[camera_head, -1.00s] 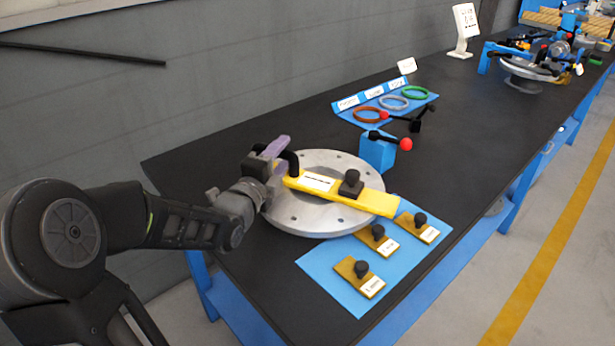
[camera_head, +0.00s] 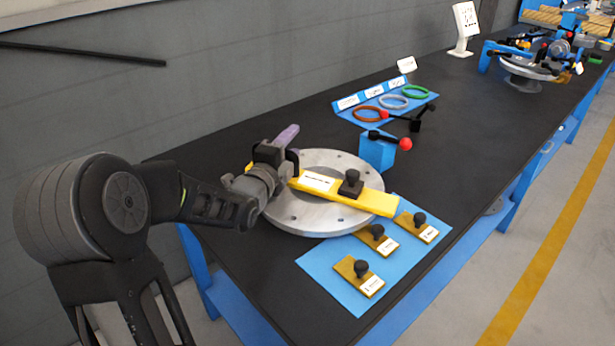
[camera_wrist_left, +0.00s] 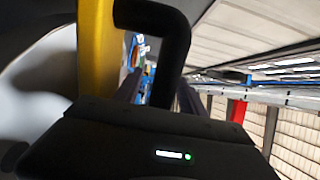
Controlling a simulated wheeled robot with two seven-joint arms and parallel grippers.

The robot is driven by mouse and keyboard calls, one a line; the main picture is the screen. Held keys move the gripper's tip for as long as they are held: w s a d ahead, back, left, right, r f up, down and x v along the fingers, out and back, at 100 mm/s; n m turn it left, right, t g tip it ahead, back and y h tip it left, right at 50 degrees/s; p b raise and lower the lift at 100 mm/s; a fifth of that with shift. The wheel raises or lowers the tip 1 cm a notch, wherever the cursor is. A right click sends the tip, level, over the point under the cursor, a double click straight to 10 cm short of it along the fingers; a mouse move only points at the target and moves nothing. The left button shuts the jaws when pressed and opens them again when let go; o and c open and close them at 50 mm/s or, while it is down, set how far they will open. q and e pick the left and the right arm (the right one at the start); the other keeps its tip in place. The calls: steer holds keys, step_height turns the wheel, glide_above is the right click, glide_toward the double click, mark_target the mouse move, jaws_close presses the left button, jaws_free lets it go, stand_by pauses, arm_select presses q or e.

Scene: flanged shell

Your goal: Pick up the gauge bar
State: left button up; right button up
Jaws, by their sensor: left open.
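The gauge bar (camera_head: 375,200) is a yellow bar with a white label, a black knob and a black handle at its left end. It lies across the round grey flange (camera_head: 305,222). My left gripper (camera_head: 280,147) is open at the handle end, with its purple-grey fingers close to the handle. In the left wrist view the yellow bar (camera_wrist_left: 93,50) is at the left, and its black handle (camera_wrist_left: 178,45) curves in front of my fingers. I cannot tell whether the fingers touch the handle. My right gripper is out of view.
Several small gold plates with black knobs lie on a blue mat (camera_head: 322,268) in front of the flange. A blue block (camera_head: 377,152) with a red-balled lever stands behind it. Coloured rings sit on a blue stand (camera_head: 375,112) farther back.

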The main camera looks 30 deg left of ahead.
arm_select(q)
steer(key=shift+c, duration=0.3)
jaws_close()
stand_by(0.3)
stand_by(0.8)
steer(key=shift+r, duration=0.15)
